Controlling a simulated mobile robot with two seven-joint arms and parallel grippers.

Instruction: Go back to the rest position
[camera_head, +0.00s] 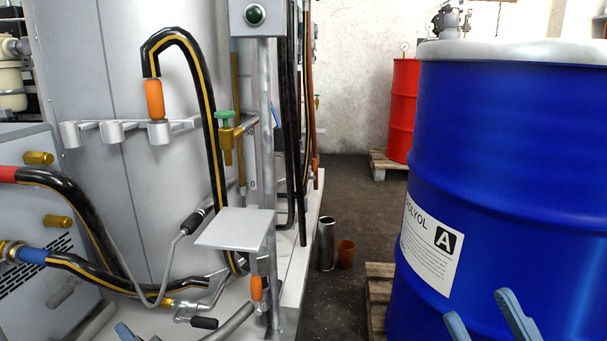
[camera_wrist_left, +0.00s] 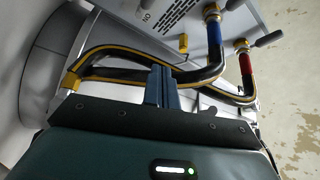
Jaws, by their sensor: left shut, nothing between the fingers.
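My left gripper (camera_head: 130,333) barely shows at the bottom edge of the head view, over the white base of the machine. In the left wrist view my left gripper (camera_wrist_left: 161,88) has its two blue fingers together with nothing between them. My right gripper (camera_head: 484,318) shows at the bottom right of the head view, in front of the blue drum (camera_head: 510,170). Its two blue fingers stand apart, with nothing seen between them. The rest of both arms is out of the head view.
A black and yellow hose (camera_head: 213,120) with an orange grip hangs from a bracket (camera_head: 112,132). Hoses with red and blue ends (camera_head: 32,255) run at the left. A small grey plate (camera_head: 236,229) stands near the post. A red drum (camera_head: 403,110) is at the back.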

